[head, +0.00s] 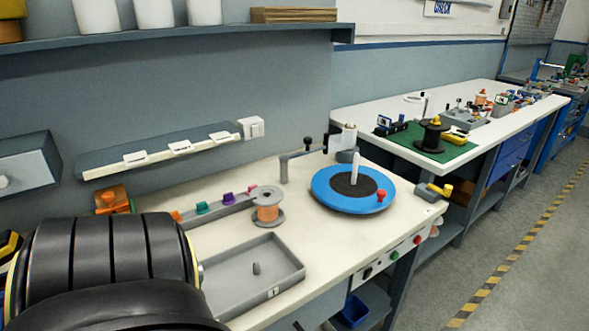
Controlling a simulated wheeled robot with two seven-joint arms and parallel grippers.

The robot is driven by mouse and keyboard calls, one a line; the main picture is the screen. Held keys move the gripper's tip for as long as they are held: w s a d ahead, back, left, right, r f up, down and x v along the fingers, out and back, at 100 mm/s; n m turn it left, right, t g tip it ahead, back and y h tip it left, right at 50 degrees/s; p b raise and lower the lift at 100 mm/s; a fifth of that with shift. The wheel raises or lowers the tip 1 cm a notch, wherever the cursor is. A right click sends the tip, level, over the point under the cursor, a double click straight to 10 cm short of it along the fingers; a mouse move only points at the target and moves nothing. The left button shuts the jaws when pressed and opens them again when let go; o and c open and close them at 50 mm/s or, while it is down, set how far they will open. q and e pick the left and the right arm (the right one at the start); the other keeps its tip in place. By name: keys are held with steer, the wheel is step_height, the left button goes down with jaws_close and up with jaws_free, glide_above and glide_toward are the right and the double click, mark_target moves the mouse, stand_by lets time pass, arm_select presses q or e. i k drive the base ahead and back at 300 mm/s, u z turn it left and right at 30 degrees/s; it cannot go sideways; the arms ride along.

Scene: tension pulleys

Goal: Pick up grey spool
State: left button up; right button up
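A grey spool (267,207) wound with copper-orange wire stands upright on the white workbench (318,226), just behind a shallow grey tray (252,275). Its grey flanges show at top and bottom. No gripper touches it. A large black ribbed part with a yellow ring, which looks like my own arm, fills the lower left corner. Neither of my grippers shows.
A blue turntable (328,194) with a white post stands right of the spool. A grey rack with coloured knobs (203,208) lies behind the tray. A grey bent-arm fixture (284,168) stands behind. A second bench (480,110) is at right; open floor lies beyond.

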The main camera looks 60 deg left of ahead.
mark_target(267, 206)
steer(key=i, duration=1.5)
steer(key=u, duration=3.4)
